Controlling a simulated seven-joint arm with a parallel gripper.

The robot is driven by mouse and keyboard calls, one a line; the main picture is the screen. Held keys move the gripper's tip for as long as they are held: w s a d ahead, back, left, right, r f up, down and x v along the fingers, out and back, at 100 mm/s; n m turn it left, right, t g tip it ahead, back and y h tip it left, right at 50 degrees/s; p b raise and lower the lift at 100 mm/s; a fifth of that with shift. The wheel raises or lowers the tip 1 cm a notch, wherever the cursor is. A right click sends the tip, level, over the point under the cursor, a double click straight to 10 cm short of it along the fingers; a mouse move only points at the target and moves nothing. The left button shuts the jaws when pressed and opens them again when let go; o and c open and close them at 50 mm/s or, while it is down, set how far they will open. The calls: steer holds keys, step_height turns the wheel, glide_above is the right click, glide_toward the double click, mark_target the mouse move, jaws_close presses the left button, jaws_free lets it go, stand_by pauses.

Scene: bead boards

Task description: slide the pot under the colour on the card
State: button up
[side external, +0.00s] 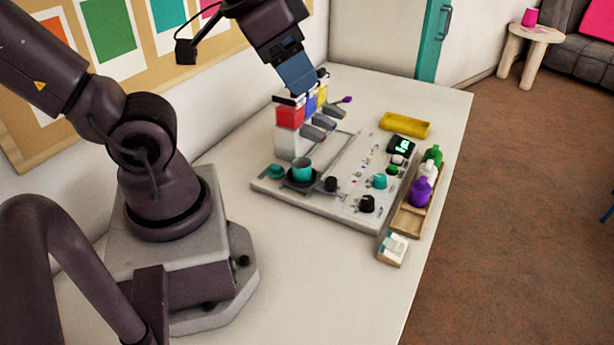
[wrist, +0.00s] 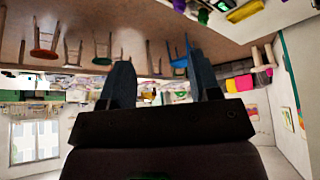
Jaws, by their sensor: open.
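A teal pot (side external: 302,169) stands upright on a dark round base at the left part of the grey board (side external: 270,190). Behind it is a row of colour containers: red (side external: 289,116), blue (side external: 311,102) and yellow (side external: 322,92), with grey spouts below. The pot is in front of the row, not under a spout. A small white block with a teal patch (side external: 393,246) lies at the table's front right; I cannot tell whether it is the card. My gripper (side external: 298,78) is above and behind the containers. In the wrist view its fingers (wrist: 160,75) are apart with nothing between them.
The board carries black and teal knobs and a small lit display (side external: 402,145). A wooden tray (side external: 408,218) with green, white and purple bottles stands right of it. A yellow tray (side external: 405,124) lies behind. The near table (side external: 330,275) is clear.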

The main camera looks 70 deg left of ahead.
steer(key=shift+a, duration=0.1)
steer(key=shift+c, duration=0.4)
steer(key=g, duration=0.6)
glide_above(332, 179)
step_height(332, 179, down, 18)
step_height(332, 179, down, 13)
steer(key=shift+f, duration=0.1)
